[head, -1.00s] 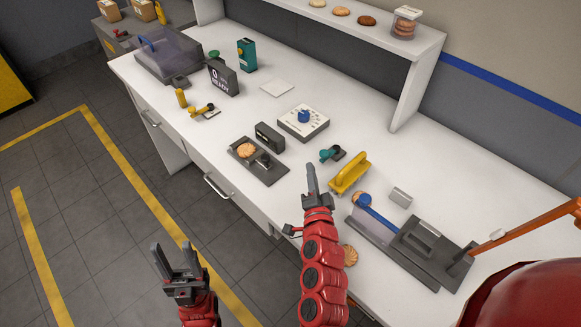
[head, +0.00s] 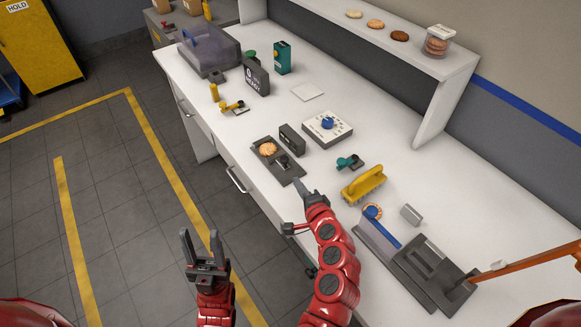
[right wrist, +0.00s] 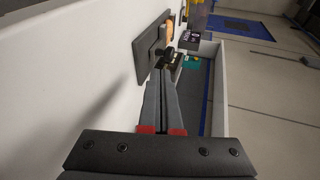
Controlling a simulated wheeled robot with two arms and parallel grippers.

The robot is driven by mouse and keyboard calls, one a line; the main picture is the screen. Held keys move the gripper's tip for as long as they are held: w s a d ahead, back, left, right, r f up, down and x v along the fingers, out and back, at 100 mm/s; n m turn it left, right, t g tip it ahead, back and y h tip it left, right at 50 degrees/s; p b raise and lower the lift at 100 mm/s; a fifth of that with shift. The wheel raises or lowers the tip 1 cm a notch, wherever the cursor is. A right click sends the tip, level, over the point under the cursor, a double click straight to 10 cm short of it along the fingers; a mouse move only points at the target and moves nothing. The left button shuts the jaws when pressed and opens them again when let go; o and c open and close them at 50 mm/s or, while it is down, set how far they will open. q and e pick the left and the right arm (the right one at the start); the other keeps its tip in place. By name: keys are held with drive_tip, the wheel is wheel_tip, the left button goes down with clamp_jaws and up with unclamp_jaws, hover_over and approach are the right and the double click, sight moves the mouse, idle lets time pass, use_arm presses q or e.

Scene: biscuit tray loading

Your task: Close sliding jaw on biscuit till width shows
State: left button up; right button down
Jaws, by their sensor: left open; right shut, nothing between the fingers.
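The biscuit (head: 268,149) lies flat on a dark gauge plate (head: 262,141). The sliding jaw (head: 283,162), a dark block with a knob, sits on the same plate on the near side of the biscuit; whether they touch is unclear. A dark display box (head: 292,139) stands behind the plate, its reading not legible. My right gripper (head: 301,186) is shut and empty, its tips by the plate's near end. In the right wrist view its fingers (right wrist: 163,82) point toward the jaw (right wrist: 170,58) and biscuit (right wrist: 168,29). My left gripper (head: 201,240) is open and empty over the floor.
A white dial box (head: 327,128), a teal tool (head: 350,162) and a yellow-handled brush (head: 363,186) stand right of the gauge. A dark slicer-like device (head: 430,270) lies at the near right. The white bench (head: 232,150) is clear left of the plate.

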sight(286, 162)
drive_tip(key=shift+r+p+x, duration=0.2)
drive_tip(key=shift+p+x, duration=0.25)
drive_tip(key=shift+x, duration=0.75)
drive_tip(key=shift+r+p+x, duration=0.2)
drive_tip(key=shift+p+x, duration=0.2)
drive_tip(key=shift+x, duration=0.8)
drive_tip(key=shift+r+p+x, duration=0.15)
drive_tip(key=shift+p+x, duration=0.3)
drive_tip(key=shift+x, duration=0.75)
drive_tip(key=shift+w, duration=0.2)
drive_tip(key=shift+w+a, duration=0.1)
drive_tip(key=shift+w, duration=0.15)
drive_tip(key=shift+w+a+r, duration=0.1)
drive_tip(key=shift+r, duration=0.1)
